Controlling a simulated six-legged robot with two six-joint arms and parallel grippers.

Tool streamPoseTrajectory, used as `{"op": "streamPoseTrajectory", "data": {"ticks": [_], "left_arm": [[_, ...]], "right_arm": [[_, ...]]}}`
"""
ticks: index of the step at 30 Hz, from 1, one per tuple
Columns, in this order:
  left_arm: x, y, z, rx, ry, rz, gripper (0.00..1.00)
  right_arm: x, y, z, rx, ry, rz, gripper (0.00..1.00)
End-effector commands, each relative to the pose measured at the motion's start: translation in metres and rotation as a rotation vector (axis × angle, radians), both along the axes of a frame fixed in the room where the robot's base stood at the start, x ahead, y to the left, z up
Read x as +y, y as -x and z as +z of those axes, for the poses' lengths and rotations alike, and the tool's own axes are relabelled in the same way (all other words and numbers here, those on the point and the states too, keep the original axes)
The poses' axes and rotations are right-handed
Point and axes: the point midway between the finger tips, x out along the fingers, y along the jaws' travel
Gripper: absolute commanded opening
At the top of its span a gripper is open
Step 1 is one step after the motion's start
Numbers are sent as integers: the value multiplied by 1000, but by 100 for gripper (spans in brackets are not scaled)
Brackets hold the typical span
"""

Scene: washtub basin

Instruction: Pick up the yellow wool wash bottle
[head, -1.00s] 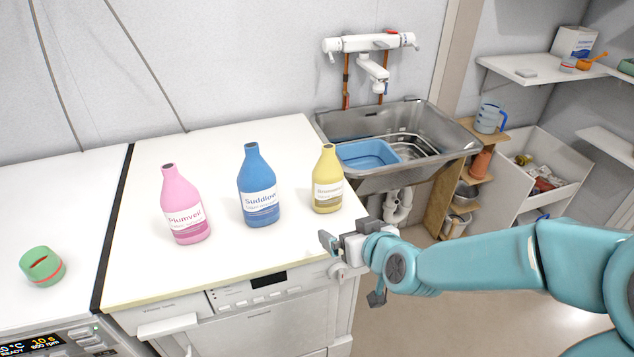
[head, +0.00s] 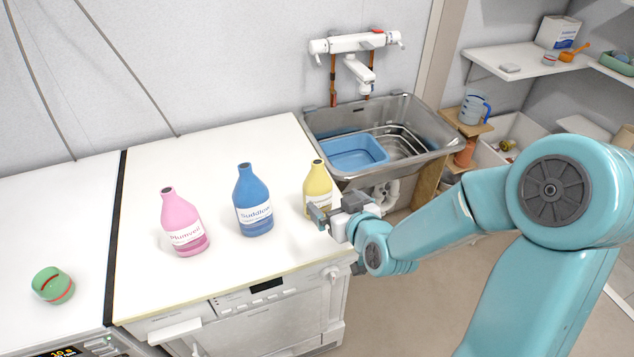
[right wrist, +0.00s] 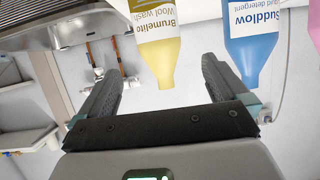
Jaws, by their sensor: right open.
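The yellow wool wash bottle (head: 318,180) stands upright near the right end of the white worktop, its lower part partly hidden by my right gripper. In the right wrist view the yellow bottle (right wrist: 157,45) appears upside down, its label reading "Brumelito Wool wash", between and beyond the fingers. My right gripper (head: 318,215) is in front of the bottle at the worktop's edge. In the right wrist view the right gripper (right wrist: 160,78) is open, with nothing gripped. My left gripper is not in view.
A blue bottle (head: 253,205) stands close left of the yellow one, and a pink bottle (head: 183,225) further left. A green round container (head: 52,285) lies at the far left. A metal sink (head: 420,125) with a blue basin (head: 355,150) is behind on the right.

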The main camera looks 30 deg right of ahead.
Motion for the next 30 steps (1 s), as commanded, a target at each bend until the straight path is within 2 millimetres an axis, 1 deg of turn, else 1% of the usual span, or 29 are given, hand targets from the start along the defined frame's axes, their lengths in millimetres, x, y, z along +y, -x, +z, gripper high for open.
{"op": "streamPoseTrajectory", "data": {"ticks": [1,3,6,9,14,16,21,24,27,30], "left_arm": [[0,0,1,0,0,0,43],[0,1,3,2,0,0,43],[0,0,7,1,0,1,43],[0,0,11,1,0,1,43],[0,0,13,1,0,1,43],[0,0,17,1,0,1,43],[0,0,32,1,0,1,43],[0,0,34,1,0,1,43],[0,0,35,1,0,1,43],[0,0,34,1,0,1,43]], "right_arm": [[-3,-13,-5,0,1,-1,100],[-5,-28,-12,0,1,0,100],[-9,-49,-20,-1,1,0,100],[-13,-64,-26,-2,3,0,100],[-15,-76,-31,-3,3,0,100],[-17,-82,-33,-2,3,0,100],[-22,-104,-43,-1,2,1,100],[-25,-116,-49,-3,3,0,100],[-26,-121,-52,-3,3,0,100],[-26,-122,-53,-3,3,0,100]]}}
